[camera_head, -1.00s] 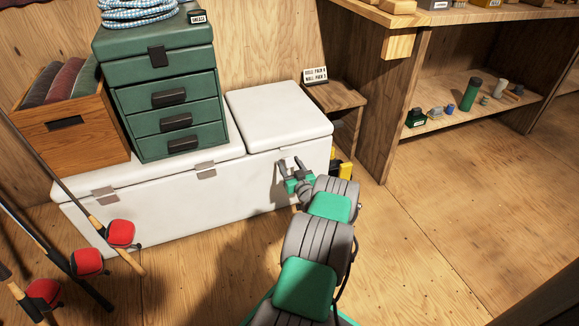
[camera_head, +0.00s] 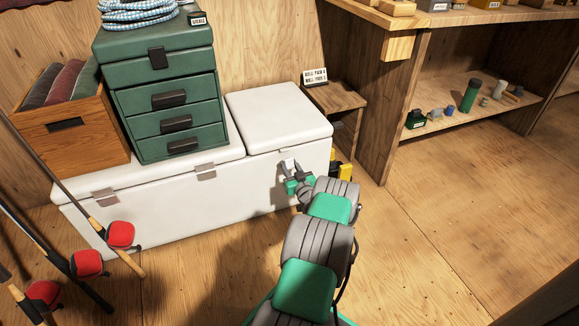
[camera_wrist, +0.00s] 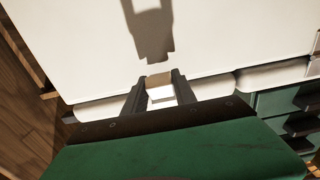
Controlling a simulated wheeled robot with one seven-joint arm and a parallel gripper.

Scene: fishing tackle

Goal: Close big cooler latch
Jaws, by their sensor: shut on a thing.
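The long white cooler (camera_head: 160,215) stands against the wall. Its wide left lid has two grey latches, one near the left end (camera_head: 105,194) and one at the middle (camera_head: 206,172). Its raised right lid (camera_head: 278,112) is down, with a pale latch (camera_head: 288,160) on the front. My gripper (camera_head: 291,170) is at this right latch. In the wrist view my gripper (camera_wrist: 161,80) is shut on the latch (camera_wrist: 159,81), one dark finger on each side. The fingers partly hide the latch, so its exact angle is hard to tell.
A green drawer box (camera_head: 165,95) and a wooden crate (camera_head: 72,130) stand on the left lid. Fishing rods with red reels (camera_head: 121,234) lean at the left. A yellow object (camera_head: 344,172) sits right of the cooler. The floor to the right (camera_head: 450,215) is clear.

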